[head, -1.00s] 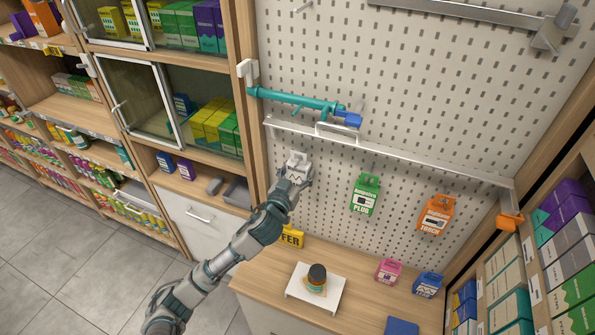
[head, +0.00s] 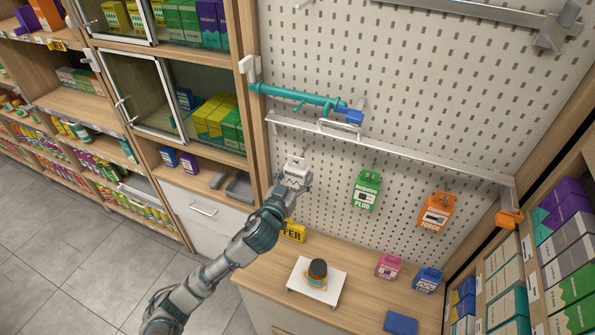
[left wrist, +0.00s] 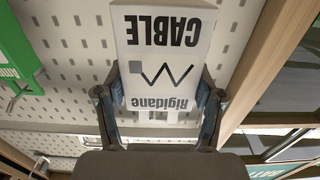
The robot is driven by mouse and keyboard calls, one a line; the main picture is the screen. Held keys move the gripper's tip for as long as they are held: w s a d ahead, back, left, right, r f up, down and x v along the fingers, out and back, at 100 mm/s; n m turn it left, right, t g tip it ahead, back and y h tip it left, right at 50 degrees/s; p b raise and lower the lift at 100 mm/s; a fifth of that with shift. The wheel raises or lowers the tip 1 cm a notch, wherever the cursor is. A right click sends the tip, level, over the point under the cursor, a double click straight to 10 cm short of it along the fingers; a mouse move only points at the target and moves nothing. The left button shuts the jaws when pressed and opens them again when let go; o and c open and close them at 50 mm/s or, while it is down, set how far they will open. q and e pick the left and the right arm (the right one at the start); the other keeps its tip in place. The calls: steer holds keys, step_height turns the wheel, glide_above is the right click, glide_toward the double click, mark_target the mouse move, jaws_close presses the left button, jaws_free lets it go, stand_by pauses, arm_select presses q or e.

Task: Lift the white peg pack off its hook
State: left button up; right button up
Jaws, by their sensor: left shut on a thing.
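The white peg pack (head: 296,163), printed "CABLE" and "Rigidane", is at the left side of the pegboard in the head view. It also fills the upper middle of the left wrist view (left wrist: 162,50), upside down there. My left gripper (head: 294,178) is shut on it, with a finger on each side of the pack (left wrist: 158,100). The pack's hook is hidden, so I cannot tell whether the pack still hangs on it. My right gripper is not in view.
A green plug pack (head: 366,191) and an orange torch pack (head: 435,212) hang to the right. A white rail (head: 400,151) and a teal bar (head: 300,97) run above. Below, the counter (head: 262,272) holds a white stand (head: 300,281) with a jar.

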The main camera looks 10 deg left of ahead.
arm_select(q)
steer(key=shift+s+d, duration=0.1)
steer(key=shift+s, duration=0.85)
steer(key=shift+s+a+p, duration=0.35)
steer(key=shift+s, duration=0.55)
steer(key=shift+d, duration=0.1)
